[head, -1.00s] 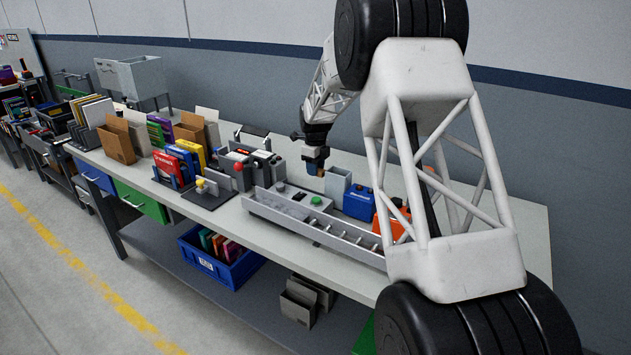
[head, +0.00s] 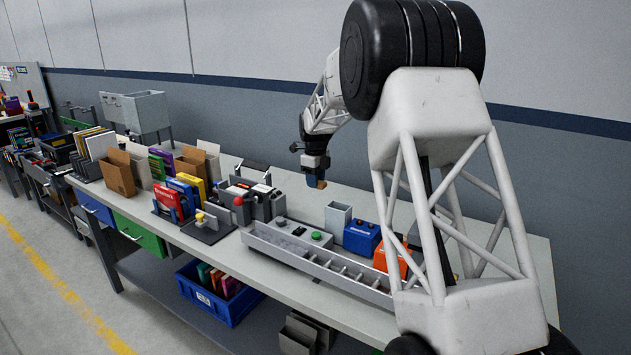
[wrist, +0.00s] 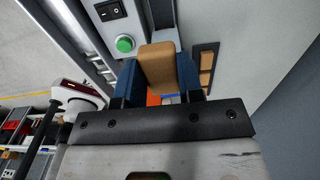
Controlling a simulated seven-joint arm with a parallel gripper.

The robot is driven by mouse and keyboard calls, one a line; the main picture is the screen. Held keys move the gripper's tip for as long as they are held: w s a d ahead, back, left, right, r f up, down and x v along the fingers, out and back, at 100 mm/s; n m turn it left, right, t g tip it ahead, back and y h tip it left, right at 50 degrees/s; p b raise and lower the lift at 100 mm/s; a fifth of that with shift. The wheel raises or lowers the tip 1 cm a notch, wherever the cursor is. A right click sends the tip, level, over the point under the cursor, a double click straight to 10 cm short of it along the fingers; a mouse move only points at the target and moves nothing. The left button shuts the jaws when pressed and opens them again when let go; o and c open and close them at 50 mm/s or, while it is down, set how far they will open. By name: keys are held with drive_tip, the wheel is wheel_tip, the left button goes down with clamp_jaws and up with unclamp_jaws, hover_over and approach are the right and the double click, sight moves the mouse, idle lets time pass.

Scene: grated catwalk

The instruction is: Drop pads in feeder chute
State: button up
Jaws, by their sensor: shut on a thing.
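My gripper (head: 318,178) hangs above the bench, behind the grey feeder machine and up to the left of a light grey open-topped box (head: 338,218). This box may be the chute; I cannot tell for sure. In the wrist view my gripper (wrist: 160,75) has its blue fingers shut on a tan pad (wrist: 157,65). The pad also shows as a small brown tip in the head view (head: 320,185). In the wrist view a dark tray (wrist: 215,46) with more brown pads lies to the right of the held pad.
The grey machine with a green button (head: 316,237) and long rail (head: 330,270) runs along the bench front. A blue box (head: 362,238) and an orange box (head: 388,258) stand to its right. Books and cardboard bins (head: 120,172) crowd the left. The bench behind the machine is fairly clear.

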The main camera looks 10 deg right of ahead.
idle(0.3)
drive_tip(key=s+d, duration=0.6)
drive_tip(key=shift+r, duration=0.2)
drive_tip(key=shift+f, duration=0.2)
drive_tip(key=shift+f, duration=2.05)
drive_tip(key=o, duration=1)
drive_tip(key=shift+c, duration=0.2)
drive_tip(key=shift+o, duration=0.5)
